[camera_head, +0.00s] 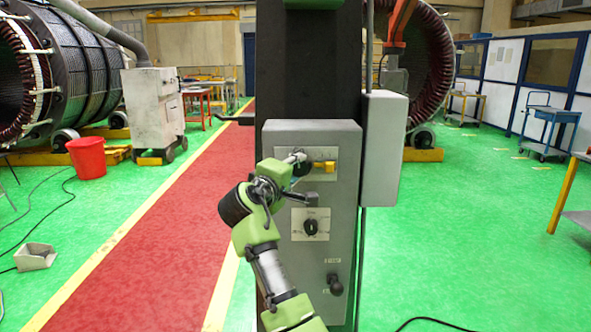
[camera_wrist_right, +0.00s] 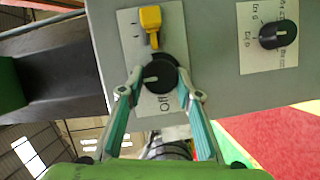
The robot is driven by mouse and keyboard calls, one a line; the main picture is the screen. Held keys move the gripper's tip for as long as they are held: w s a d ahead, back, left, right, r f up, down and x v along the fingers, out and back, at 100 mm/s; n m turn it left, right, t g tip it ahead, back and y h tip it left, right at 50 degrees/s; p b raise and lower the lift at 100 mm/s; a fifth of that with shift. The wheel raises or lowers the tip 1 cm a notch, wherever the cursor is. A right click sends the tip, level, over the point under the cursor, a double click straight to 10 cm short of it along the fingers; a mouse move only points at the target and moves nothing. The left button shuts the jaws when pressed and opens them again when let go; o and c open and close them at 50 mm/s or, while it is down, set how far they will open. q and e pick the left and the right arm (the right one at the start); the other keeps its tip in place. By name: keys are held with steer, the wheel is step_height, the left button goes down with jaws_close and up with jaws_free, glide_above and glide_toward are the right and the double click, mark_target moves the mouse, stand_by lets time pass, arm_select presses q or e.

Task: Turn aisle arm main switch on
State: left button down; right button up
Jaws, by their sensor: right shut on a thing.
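The main switch is a round black knob (camera_wrist_right: 160,75) on a light plate on the grey control box (camera_head: 345,210). My left gripper is not in view.
A second black knob (camera_head: 310,227) and a black lever (camera_head: 336,286) are lower on the box. A grey cabinet (camera_head: 384,150) juts out at right. A red bucket (camera_head: 87,158) and a white machine (camera_head: 153,110) stand left. Green floor at right is mostly free.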

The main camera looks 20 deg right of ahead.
steer(key=shift+f, duration=0.1)
stand_by(0.4)
steer(key=o, duration=1.1)
